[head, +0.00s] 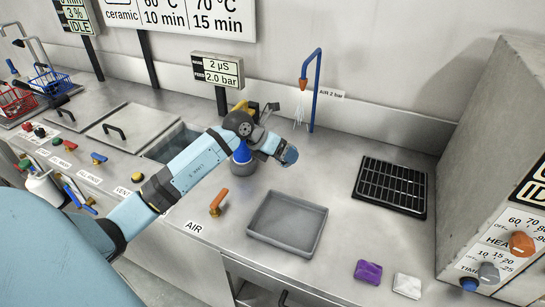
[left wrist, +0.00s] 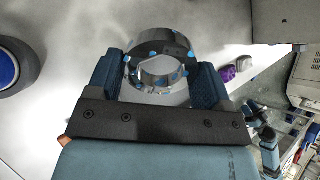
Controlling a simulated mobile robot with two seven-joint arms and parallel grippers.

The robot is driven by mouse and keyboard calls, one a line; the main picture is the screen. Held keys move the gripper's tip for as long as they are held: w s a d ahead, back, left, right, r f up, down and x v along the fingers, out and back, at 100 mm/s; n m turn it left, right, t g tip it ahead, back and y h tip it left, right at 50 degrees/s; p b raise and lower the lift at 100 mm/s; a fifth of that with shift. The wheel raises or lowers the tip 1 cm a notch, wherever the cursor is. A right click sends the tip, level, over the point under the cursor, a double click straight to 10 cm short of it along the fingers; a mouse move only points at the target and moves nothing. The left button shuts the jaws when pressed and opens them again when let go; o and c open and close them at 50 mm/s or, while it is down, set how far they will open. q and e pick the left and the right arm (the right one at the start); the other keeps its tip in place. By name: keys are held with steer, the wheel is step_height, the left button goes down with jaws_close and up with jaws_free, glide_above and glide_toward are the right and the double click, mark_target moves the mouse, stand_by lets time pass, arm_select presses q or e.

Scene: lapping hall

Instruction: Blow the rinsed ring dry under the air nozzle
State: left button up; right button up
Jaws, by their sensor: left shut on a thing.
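My left gripper (head: 284,152) is over the bench, below and a little left of the air nozzle (head: 303,84). The nozzle is an orange tip on a blue bent pipe, with white streaks beneath it. In the left wrist view, my left gripper (left wrist: 158,82) is shut on the ring (left wrist: 150,48), a grey metal ring held between both fingers. Blue drops or spots dot the ring. In the head view I cannot make the ring out. The orange air lever (head: 218,202) stands behind the AIR label. Blue and dark parts at the wrist view's right may be my right arm; its jaws are unclear.
A shallow grey tray (head: 262,239) and a black rack (head: 391,208) sit on the bench. A blue-topped bottle (head: 242,154) stands close by my left forearm. A purple cloth (head: 368,272) and a white cloth (head: 407,286) lie in front of the oven (head: 500,130).

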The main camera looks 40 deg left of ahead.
arm_select(q)
steer(key=w+a+f+n+t+b, duration=0.1)
steer(key=w+a+b, duration=0.2)
steer(key=w, duration=0.5)
steer(key=w+a+f+n+y+b, duration=0.1)
steer(key=w+a+f+b, duration=0.1)
steer(key=w+a+b, duration=0.2)
steer(key=shift+w+n+t+y+b, duration=0.3)
steer(key=shift+w+n+t+b, duration=0.15)
steer(key=shift+w, duration=1.45)
arm_select(e)
steer(key=shift+w+a+f, duration=0.15)
steer(key=shift+w+f, duration=0.05)
steer(key=shift+f, duration=1)
steer(key=shift+w+a+f, duration=0.1)
steer(key=shift+w+f, duration=0.1)
steer(key=shift+f, duration=1)
arm_select(q)
steer(key=shift+a, duration=0.1)
arm_select(e)
steer(key=shift+r, duration=0.1)
stand_by(1.2)
